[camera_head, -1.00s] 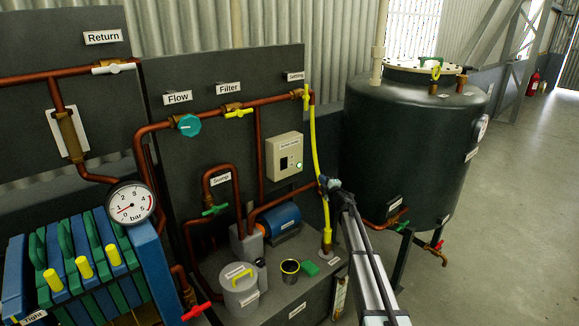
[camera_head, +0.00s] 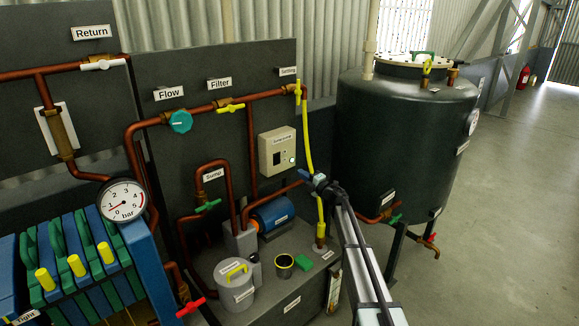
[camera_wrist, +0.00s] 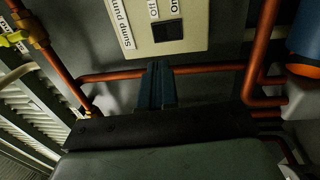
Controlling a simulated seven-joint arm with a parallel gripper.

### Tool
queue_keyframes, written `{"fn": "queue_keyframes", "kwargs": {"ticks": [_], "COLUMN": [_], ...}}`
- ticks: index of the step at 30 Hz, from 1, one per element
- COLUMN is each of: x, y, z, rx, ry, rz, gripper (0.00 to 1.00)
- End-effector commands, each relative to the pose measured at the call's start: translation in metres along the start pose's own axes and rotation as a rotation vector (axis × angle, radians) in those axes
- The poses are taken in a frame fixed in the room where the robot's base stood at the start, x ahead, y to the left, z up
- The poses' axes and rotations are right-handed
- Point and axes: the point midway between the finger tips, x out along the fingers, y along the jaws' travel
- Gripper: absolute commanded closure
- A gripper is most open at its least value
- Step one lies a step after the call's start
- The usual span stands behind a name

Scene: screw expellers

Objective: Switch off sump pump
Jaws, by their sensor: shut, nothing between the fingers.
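A blue pump motor (camera_head: 272,214) sits below the box.
A copper pipe (camera_wrist: 110,77) crosses just behind my fingers in the wrist view. A yellow hose (camera_head: 308,135) runs down beside the box. A large dark tank (camera_head: 400,140) stands to the right. A grey pot (camera_head: 235,290) and a small cup (camera_head: 284,266) stand below.

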Motion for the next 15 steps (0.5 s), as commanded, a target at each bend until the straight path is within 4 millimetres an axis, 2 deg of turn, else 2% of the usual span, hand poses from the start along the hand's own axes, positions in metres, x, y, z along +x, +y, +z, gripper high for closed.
{"fn": "queue_keyframes", "kwargs": {"ticks": [8, 15], "x": [0.023, 0.062], "y": [0.000, -0.001], "z": [0.002, 0.002], "rx": [0.000, 0.001], "ry": [0.000, 0.000], "rz": [0.000, 0.000], "gripper": [1.00, 1.00]}}
